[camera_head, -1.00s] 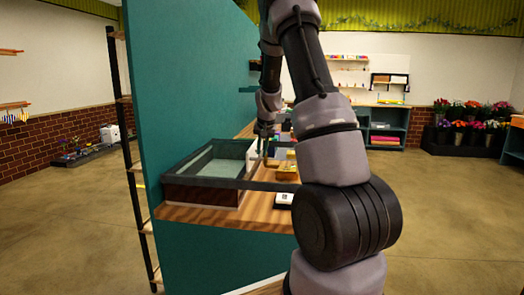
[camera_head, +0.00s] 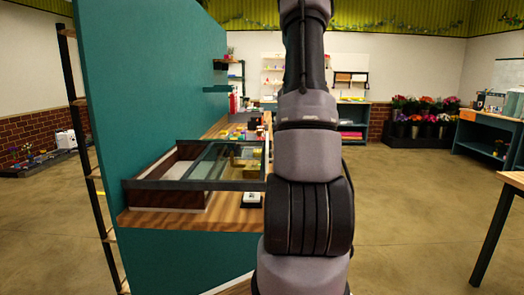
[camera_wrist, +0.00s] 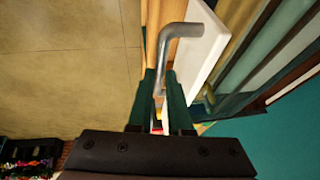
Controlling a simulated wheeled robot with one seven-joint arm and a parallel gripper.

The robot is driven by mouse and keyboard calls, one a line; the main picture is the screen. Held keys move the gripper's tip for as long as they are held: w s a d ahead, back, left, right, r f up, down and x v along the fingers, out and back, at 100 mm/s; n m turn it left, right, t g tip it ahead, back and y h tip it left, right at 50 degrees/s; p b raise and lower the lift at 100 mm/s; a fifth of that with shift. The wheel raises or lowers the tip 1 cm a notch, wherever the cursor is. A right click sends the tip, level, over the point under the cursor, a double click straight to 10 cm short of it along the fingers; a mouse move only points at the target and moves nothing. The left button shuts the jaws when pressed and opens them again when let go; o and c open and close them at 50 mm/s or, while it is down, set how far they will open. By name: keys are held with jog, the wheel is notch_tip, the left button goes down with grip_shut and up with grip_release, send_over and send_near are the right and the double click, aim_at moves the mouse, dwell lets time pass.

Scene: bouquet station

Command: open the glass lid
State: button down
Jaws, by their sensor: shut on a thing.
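A dark box (camera_head: 165,199) stands on a wooden bench against the teal wall in the head view. Its glass lid (camera_head: 215,160) lies flat in dark rails, mostly to the right of the box, and the left part of the box is uncovered. Yellow things show through or beneath the glass. In the wrist view my gripper (camera_wrist: 162,80) is shut on a grey bent metal handle (camera_wrist: 180,30), which stands beside a white panel (camera_wrist: 202,40). In the head view my arm hides the gripper and handle.
The wooden bench (camera_head: 165,219) bears a small white block (camera_head: 251,200) near its front edge and several small coloured things farther back. The teal wall (camera_head: 150,80) borders the bench on the left. Open floor (camera_head: 410,200) lies to the right, with a table (camera_head: 512,180) at the far right.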

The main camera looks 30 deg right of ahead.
jog(key=shift+s+d, duration=0.65)
jog(key=shift+d, duration=0.3)
jog(key=c, duration=0.8)
grip_release()
jog(key=shift+c, duration=0.2)
jog(key=v, duration=1)
jog(key=shift+r, duration=0.4)
jog(key=shift+s, duration=0.15)
